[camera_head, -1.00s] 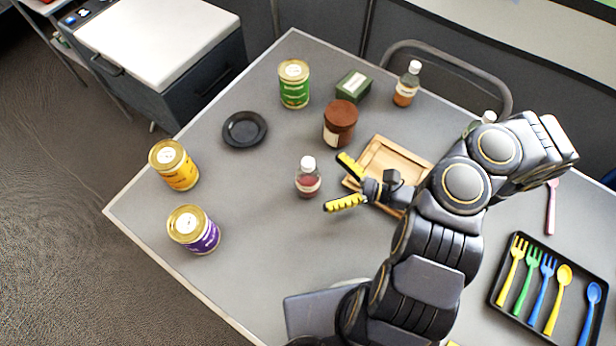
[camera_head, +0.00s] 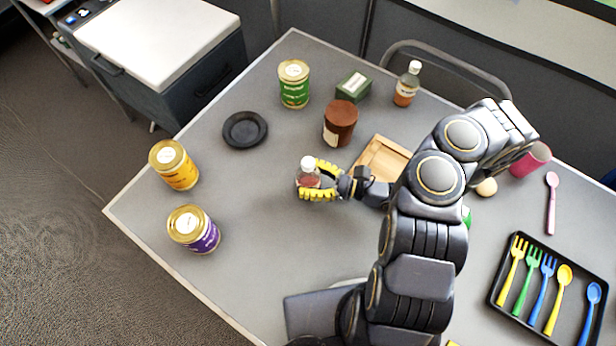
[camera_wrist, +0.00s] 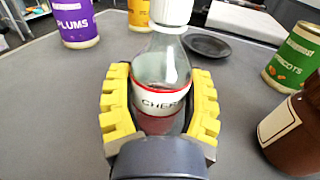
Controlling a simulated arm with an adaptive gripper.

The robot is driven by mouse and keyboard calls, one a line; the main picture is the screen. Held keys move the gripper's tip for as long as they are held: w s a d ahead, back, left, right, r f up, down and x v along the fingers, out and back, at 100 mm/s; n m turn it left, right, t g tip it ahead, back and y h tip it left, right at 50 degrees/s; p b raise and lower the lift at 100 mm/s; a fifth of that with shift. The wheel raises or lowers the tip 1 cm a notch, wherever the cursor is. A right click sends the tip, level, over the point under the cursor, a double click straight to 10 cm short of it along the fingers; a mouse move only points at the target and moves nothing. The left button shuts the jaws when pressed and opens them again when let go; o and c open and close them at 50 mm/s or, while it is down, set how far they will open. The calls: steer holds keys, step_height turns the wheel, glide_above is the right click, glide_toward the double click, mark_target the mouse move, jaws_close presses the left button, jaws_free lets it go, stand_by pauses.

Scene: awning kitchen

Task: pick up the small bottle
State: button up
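A small clear bottle (camera_head: 308,170) with a white cap and dark red contents stands upright on the grey table. In the wrist view the bottle (camera_wrist: 163,75) fills the middle, with a white label reading "CHER". My gripper (camera_head: 313,180) has its yellow ribbed fingers on both sides of the bottle, around its lower body. In the wrist view the fingers of my gripper (camera_wrist: 160,105) bend in against the bottle's sides. The bottle's base is hidden behind my gripper.
A brown jar (camera_head: 341,124) stands close behind the bottle, with a wooden tray (camera_head: 383,160) to its right. A black dish (camera_head: 245,130), green can (camera_head: 294,84), yellow can (camera_head: 174,165) and purple can (camera_head: 194,229) stand farther off. The table left of the bottle is clear.

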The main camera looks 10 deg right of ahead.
mark_target(309, 162)
steer(key=shift+r, duration=0.15)
step_height(309, 162, up, 9)
steer(key=shift+w+r, duration=0.1)
steer(key=shift+r, duration=0.25)
steer(key=w+a+f+m+t+h, duration=0.1)
steer(key=w+a+t, duration=0.1)
steer(key=w+a, duration=0.55)
steer(key=w+a+f+m+t+h, duration=0.1)
steer(key=w+a, duration=0.4)
steer(key=w, duration=0.6)
steer(key=shift+s+a+f, duration=0.1)
steer(key=shift+f, duration=1.7)
steer(key=shift+s+a+f, duration=0.1)
steer(key=shift+f, duration=1.7)
